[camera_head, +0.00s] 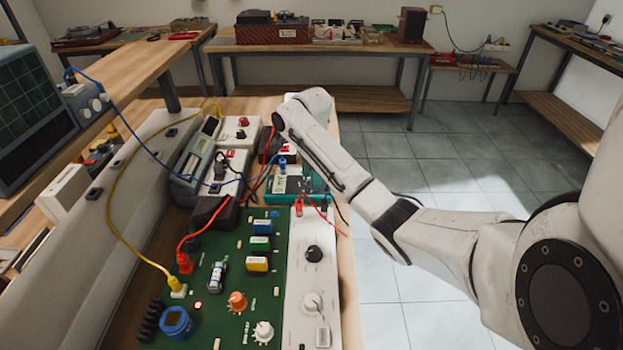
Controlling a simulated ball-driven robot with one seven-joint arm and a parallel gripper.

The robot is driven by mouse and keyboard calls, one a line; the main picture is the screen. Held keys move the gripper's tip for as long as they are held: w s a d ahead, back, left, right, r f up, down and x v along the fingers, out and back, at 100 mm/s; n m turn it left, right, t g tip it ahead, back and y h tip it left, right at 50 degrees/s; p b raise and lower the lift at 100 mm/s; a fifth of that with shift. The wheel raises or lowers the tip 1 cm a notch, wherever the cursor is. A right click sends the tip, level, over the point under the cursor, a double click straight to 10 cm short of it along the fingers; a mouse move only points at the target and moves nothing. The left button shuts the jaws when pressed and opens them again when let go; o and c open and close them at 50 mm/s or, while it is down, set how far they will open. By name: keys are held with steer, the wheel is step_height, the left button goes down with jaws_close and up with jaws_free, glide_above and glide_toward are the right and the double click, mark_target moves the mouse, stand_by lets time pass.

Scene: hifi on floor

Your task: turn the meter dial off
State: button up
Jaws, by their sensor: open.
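A grey meter-like instrument (195,152) with a small display stands at the back left of the bench. I cannot make out a dial on it. A white panel (312,275) at the front right of the board bears a black knob (314,253) and a pale knob (312,301). Which control is the meter dial I cannot tell. My arm reaches in from the right, and its far links are over the back right of the bench. The gripper fingers are hidden from this view.
A green circuit board (215,265) carries an orange knob (237,301), a white knob (263,331) and several components. Red, blue, yellow and black wires cross the bench. A teal box (292,185) lies below my forearm. Tiled floor (440,160) is clear at right.

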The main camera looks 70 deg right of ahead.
steer(key=shift+c, duration=0.3)
jaws_close()
